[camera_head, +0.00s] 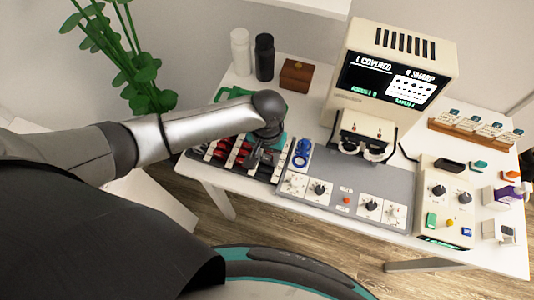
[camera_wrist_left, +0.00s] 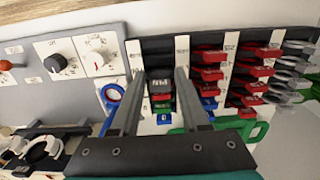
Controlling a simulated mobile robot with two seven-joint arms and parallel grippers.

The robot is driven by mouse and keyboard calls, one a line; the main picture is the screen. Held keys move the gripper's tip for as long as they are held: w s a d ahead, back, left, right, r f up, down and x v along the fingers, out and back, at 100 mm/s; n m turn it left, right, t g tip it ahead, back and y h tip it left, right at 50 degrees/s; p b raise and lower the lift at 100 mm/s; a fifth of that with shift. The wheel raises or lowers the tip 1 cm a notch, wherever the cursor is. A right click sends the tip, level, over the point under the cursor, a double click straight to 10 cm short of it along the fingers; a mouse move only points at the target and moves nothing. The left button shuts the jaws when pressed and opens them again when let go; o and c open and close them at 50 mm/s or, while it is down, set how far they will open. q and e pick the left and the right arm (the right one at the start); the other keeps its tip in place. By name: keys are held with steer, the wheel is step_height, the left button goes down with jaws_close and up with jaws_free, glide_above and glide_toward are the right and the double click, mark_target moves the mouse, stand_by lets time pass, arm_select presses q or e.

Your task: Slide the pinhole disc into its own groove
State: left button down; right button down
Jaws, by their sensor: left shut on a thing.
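My left gripper (camera_head: 256,163) is over the lens rack (camera_head: 202,155) on the table, fingers pointing down. In the left wrist view, its two fingers (camera_wrist_left: 166,78) stand on either side of a dark grey tabbed piece (camera_wrist_left: 161,87), and the gripper is shut on it. I take this piece for the pinhole disc, but its disc is hidden and I cannot read its label. It is in line with a column of red, green and blue tabs; I cannot tell whether it sits in a groove. My right gripper is not in view.
Red-tabbed lenses (camera_wrist_left: 208,73) fill neighbouring columns. A blue ring (camera_head: 301,152) lies beside the rack, near the knob panel (camera_head: 333,183). The trial frame (camera_head: 362,148) stands before the screen unit (camera_head: 391,85). White (camera_head: 240,52) and black (camera_head: 264,57) bottles and a wooden box (camera_head: 295,76) stand behind.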

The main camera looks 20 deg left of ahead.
arm_select(q)
steer(key=shift+f, duration=0.65)
steer(key=shift+f, duration=0.15)
steer(key=shift+c, duration=1.6)
jaws_free()
step_height(320, 180, up, 15)
steer(key=p, duration=0.3)
